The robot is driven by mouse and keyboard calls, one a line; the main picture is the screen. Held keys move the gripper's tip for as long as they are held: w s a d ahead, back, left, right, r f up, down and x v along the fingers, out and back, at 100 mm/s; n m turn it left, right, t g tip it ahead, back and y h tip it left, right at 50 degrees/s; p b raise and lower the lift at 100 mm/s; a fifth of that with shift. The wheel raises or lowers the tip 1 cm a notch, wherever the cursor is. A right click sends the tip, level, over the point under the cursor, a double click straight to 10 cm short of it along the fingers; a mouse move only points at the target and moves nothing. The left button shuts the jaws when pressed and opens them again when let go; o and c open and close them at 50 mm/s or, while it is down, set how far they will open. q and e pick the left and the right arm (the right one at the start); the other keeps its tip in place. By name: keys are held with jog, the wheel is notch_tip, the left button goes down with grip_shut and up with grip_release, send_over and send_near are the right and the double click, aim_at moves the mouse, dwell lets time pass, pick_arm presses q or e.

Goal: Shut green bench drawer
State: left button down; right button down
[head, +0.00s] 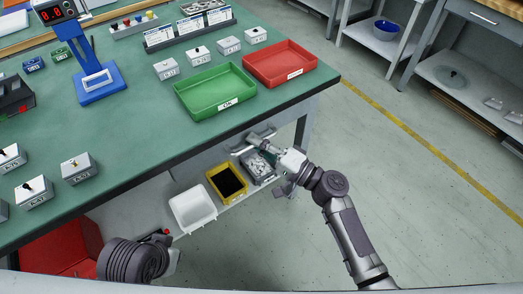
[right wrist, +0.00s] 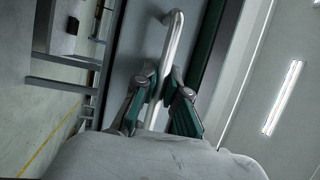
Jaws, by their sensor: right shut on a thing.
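The green-topped bench (head: 150,130) fills the left of the head view. Its grey drawer (right wrist: 140,38) is under the top's front edge; in the right wrist view I see its front with a long metal bar handle (right wrist: 174,42). My right gripper (right wrist: 158,98) is shut on this handle, with one finger on each side of the bar. In the head view, the right gripper (head: 264,141) is at the bench's front, near its right end. I cannot tell how far out the drawer stands. My left arm shows at the bottom left, but its fingers are not visible.
A white bin (head: 193,207), a yellow bin (head: 227,182) and a grey bin (head: 258,167) sit on a lower shelf below the drawer. A green tray (head: 215,92) and a red tray (head: 280,64) stand on the bench. The floor at right is clear.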

jog(key=shift+w, duration=0.1)
jog(key=c, duration=1.2)
grip_release()
jog(key=shift+w+a, duration=0.1)
jog(key=v, duration=1.2)
